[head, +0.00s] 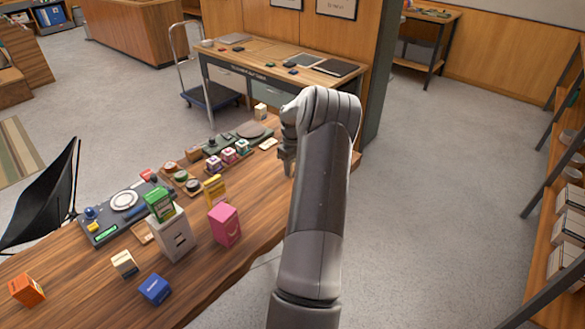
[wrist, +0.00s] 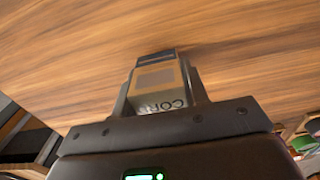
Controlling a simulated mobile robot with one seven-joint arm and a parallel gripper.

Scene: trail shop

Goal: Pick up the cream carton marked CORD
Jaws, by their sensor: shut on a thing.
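My gripper (head: 287,162) is over the right part of the wooden counter in the head view, its tips partly hidden by my arm. In the wrist view my gripper (wrist: 160,84) is shut on a carton (wrist: 153,78) lettered CORD, with one finger on each side. The carton looks greyish tan in shadow, with a dark band at its far end. Wood grain fills the view behind it. I cannot tell whether it touches the wood. I cannot make out this carton in the head view.
The wooden counter (head: 232,255) holds a pink box (head: 224,224), a grey box (head: 176,236) with a green box (head: 160,204) on it, a blue box (head: 155,289), an orange box (head: 27,289) and a small cream box (head: 124,263). A desk (head: 290,62) stands behind. Floor is clear at right.

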